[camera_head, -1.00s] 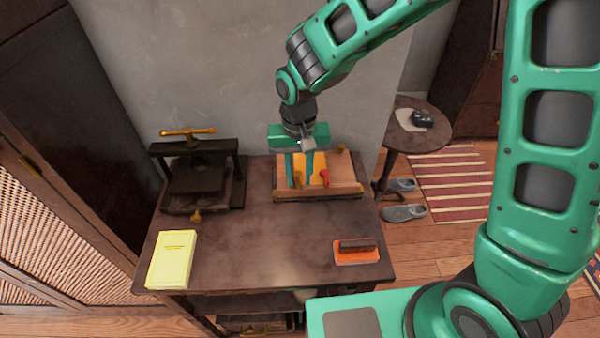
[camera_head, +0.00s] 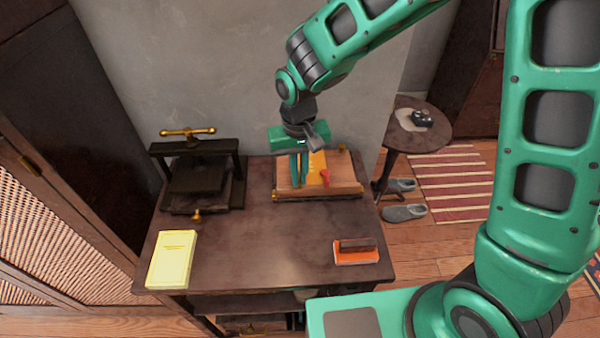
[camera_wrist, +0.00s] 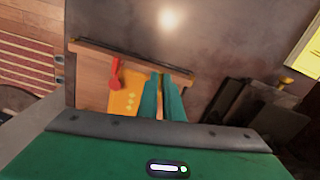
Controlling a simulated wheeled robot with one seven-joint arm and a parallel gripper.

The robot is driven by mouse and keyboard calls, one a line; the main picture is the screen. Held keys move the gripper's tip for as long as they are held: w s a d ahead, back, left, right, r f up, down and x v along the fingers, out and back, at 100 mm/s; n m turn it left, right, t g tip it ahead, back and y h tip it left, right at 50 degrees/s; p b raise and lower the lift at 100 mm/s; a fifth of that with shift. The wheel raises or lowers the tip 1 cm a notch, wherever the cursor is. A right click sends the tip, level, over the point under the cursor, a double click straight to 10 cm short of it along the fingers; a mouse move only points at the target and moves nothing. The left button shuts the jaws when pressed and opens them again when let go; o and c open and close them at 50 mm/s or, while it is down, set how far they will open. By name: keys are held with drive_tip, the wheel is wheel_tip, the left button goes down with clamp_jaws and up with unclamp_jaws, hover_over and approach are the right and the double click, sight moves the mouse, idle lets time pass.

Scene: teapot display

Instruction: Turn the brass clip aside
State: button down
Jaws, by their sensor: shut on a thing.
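A wooden block (camera_head: 346,177) with a yellow-orange card (camera_head: 317,165) and a red lever (camera_head: 325,178) sits at the back right of the table. My gripper (camera_head: 299,185) points down over the block, left of the red lever. In the wrist view its green fingers are close together beside the yellow card (camera_wrist: 124,100), with the red lever (camera_wrist: 116,72) to the left. The fingers are shut on a small piece, seemingly the brass clip (camera_wrist: 160,84), of which only a sliver shows between them.
A dark press with a brass handle (camera_head: 187,132) stands at the back left of the table (camera_head: 270,245). A yellow booklet (camera_head: 172,259) lies front left, and an orange pad with a dark block (camera_head: 356,251) front right. The table's middle is clear.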

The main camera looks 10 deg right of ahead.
drive_tip(key=n, duration=0.8)
drive_tip(key=shift+d, duration=0.1)
drive_tip(key=n, duration=0.4)
drive_tip(key=shift+w, duration=0.1)
drive_tip(key=shift+n, duration=1.8)
drive_tip(key=shift+d, duration=0.1)
drive_tip(key=c, duration=1.9)
unclamp_jaws()
drive_tip(key=shift+n, duration=0.3)
wheel_tip(320, 180, up, 11)
drive_tip(key=shift+f, duration=0.1)
